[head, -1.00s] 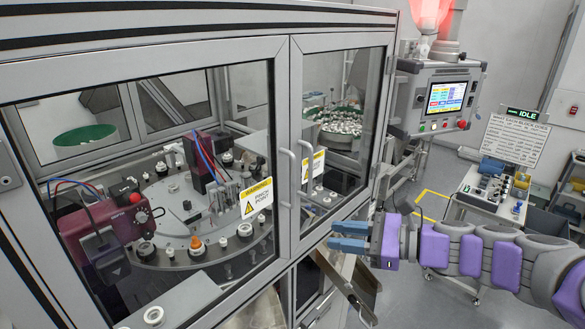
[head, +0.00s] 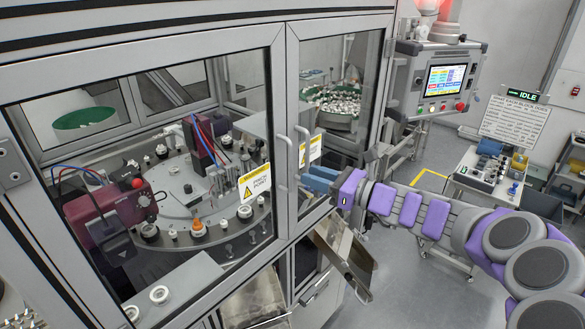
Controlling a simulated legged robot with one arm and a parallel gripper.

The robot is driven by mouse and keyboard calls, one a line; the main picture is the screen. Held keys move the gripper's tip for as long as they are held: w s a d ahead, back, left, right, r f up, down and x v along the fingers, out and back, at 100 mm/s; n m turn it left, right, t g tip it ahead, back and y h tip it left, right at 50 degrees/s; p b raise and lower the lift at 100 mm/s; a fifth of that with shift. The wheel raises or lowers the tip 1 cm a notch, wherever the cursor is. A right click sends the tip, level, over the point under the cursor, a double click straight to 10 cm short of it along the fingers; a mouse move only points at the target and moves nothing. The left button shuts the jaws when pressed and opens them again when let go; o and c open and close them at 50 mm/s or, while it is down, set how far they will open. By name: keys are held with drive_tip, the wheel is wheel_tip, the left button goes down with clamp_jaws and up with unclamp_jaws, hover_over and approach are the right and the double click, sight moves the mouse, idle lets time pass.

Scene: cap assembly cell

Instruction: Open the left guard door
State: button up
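The left guard door (head: 276,230) is a grey-framed glass panel that stands shut on the front of the machine. Its curved vertical bar handle (head: 286,170) sits at its right edge, beside the similar handle (head: 304,148) of the right guard door (head: 381,72). The fingertips are just right of the handles and appear apart from the left one. The fingers look parted with nothing between them, though the gap is narrow from this angle.
Behind the glass are a rotary table (head: 185,203) and a red-brown unit (head: 105,212). A metal chute (head: 342,255) sticks out below my gripper. A control panel (head: 440,88) hangs at the right. A cart (head: 480,182) stands farther right. Grey floor (head: 410,285) lies open below my arm.

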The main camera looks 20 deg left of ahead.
sight(291, 188)
drive_tip(key=a, duration=0.5)
drive_tip(key=w+a, duration=0.1)
drive_tip(key=a, duration=0.1)
drive_tip(key=shift+a+f, duration=0.1)
drive_tip(key=shift+a, duration=0.2)
drive_tip(key=shift+w+d, duration=0.1)
drive_tip(key=shift+d, duration=0.35)
clamp_jaws()
drive_tip(key=shift+r, duration=0.2)
